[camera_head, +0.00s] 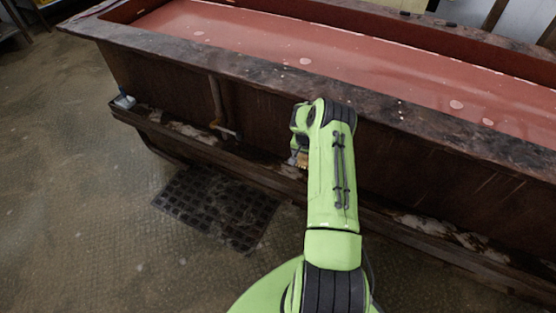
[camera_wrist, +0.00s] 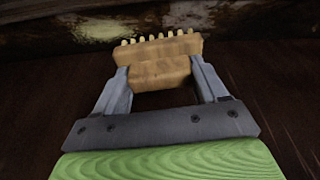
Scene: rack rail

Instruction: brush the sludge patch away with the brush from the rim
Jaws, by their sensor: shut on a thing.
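My gripper (camera_wrist: 160,85) is shut on the wooden brush (camera_wrist: 160,50), whose block sits between the two grey fingers with its pale bristles pointing away from the gripper. In the head view my gripper (camera_head: 297,155) is low at the front of the trough, and a small yellowish bit of the brush (camera_head: 303,161) shows beside it. A pale yellow-green patch (camera_wrist: 97,30), possibly the sludge, lies on the dark ledge beyond the brush in the wrist view. The brush appears apart from it. Most of the brush is hidden by my arm in the head view.
A long trough with a dark rim (camera_head: 260,75) and red inside (camera_head: 290,40) fills the back. A lower ledge (camera_head: 165,130) with pale flaking patches runs along its front. A pipe (camera_head: 217,100) stands against the wall. A black grate (camera_head: 215,205) lies on the open floor.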

